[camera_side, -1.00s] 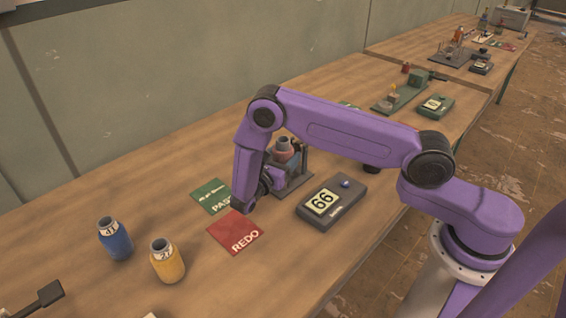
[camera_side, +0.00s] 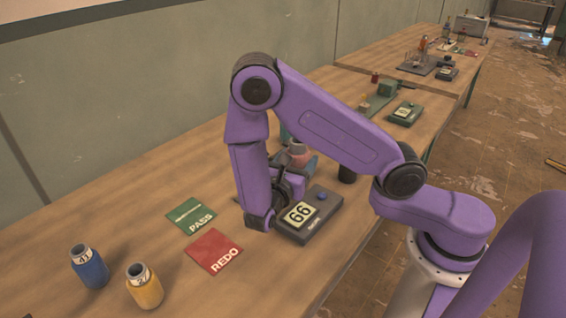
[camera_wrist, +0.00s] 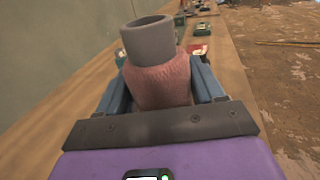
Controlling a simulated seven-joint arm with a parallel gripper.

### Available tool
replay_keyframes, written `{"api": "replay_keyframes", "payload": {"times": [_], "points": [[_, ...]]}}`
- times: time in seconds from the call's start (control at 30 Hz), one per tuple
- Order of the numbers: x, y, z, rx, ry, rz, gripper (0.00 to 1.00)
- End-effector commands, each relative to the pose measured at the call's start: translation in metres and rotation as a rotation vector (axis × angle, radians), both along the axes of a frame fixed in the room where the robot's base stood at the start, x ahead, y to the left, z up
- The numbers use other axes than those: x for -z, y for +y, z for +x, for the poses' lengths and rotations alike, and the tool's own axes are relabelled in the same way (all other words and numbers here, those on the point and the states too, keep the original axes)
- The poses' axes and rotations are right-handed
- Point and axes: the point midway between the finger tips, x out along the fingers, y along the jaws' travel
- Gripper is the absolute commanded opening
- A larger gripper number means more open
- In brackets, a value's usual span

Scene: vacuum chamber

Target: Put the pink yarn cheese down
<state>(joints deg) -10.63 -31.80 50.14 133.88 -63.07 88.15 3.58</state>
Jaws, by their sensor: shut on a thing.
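The pink yarn cheese (camera_wrist: 160,85) is a pink wound body with a grey tube standing out of its top. It is between the two blue fingers of my gripper (camera_wrist: 161,92) in the wrist view, and my gripper is shut on it. In the side view the pink yarn cheese (camera_side: 299,153) shows partly behind my purple arm, near the grey meter reading 66 (camera_side: 305,217). Its underside is hidden, so I cannot tell whether it touches anything. The green PASS card (camera_side: 191,216) and the red REDO card (camera_side: 214,251) lie bare on the table to the left.
A blue yarn cheese (camera_side: 90,268) and a yellow one (camera_side: 145,287) stand at the front left of the wooden table (camera_side: 115,240). A green meter (camera_side: 405,113) and other small items stand farther back. A wall runs along the left side.

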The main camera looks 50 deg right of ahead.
Motion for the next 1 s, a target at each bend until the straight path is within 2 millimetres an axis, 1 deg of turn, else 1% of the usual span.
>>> {"api": "replay_keyframes", "payload": {"times": [0.17, 0.27, 0.37, 0.47, 0.7, 0.87, 1.0], "points": [[-0.004, 0.0, -0.007, -0.002, -0.001, -0.001, 0.29], [-0.004, 0.003, -0.007, -0.027, -0.001, -0.003, 0.29], [-0.005, 0.01, -0.004, -0.092, -0.002, -0.008, 0.29], [-0.005, 0.023, 0.001, -0.199, -0.006, -0.014, 0.29], [-0.006, 0.065, 0.007, -0.512, -0.013, -0.023, 0.29], [-0.006, 0.094, 0.004, -0.72, -0.015, -0.022, 0.29], [-0.005, 0.12, -0.003, -0.894, -0.012, -0.017, 0.29]]}}
